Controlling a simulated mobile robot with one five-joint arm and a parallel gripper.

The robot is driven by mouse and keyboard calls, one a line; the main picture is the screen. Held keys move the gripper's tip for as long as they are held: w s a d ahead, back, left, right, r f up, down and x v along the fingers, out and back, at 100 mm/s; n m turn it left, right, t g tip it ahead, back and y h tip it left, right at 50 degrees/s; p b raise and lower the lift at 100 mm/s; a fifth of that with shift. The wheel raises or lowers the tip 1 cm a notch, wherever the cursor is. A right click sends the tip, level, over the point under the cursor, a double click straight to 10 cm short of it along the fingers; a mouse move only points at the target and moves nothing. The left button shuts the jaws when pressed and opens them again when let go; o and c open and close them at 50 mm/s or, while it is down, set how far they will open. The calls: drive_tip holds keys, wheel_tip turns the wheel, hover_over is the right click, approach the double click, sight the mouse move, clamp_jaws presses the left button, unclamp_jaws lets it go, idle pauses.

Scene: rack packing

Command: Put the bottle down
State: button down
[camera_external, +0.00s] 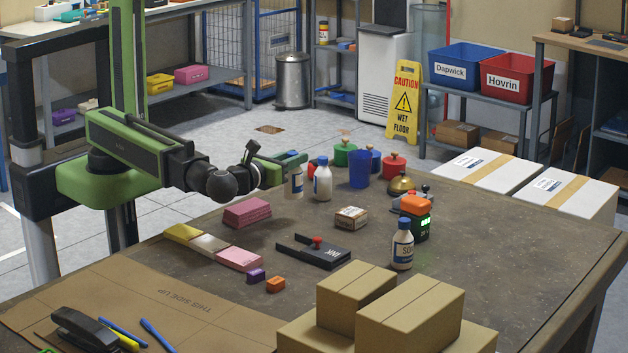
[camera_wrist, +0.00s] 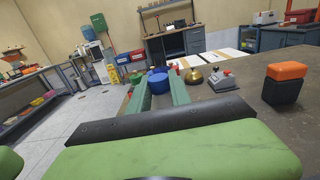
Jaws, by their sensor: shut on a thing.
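My gripper (camera_external: 290,161) reaches out over the table from the left and is shut on a small whitish bottle (camera_external: 294,186) with a blue label. The held bottle hangs upright below the fingers. I cannot tell whether its base touches the table. A second white bottle (camera_external: 323,183) stands just to its right.
A blue cup (camera_external: 363,170), red pot (camera_external: 393,166), green pot (camera_external: 346,152) and brass bell (camera_external: 402,184) stand behind and to the right. Cardboard boxes (camera_external: 410,315) fill the front.

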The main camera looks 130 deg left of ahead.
drive_tip(key=a+f+b, duration=0.1)
drive_tip(key=f, duration=0.1)
drive_tip(key=a+f+b, duration=0.1)
drive_tip(key=f+b, duration=0.1)
drive_tip(key=w+a+f+b, duration=0.1)
drive_tip(key=f+b, duration=0.1)
drive_tip(key=shift+a+f, duration=0.15)
drive_tip(key=shift+f, duration=0.1)
drive_tip(key=c, duration=1.2)
unclamp_jaws()
drive_tip(key=shift+r, duration=0.1)
drive_tip(key=shift+r, duration=0.1)
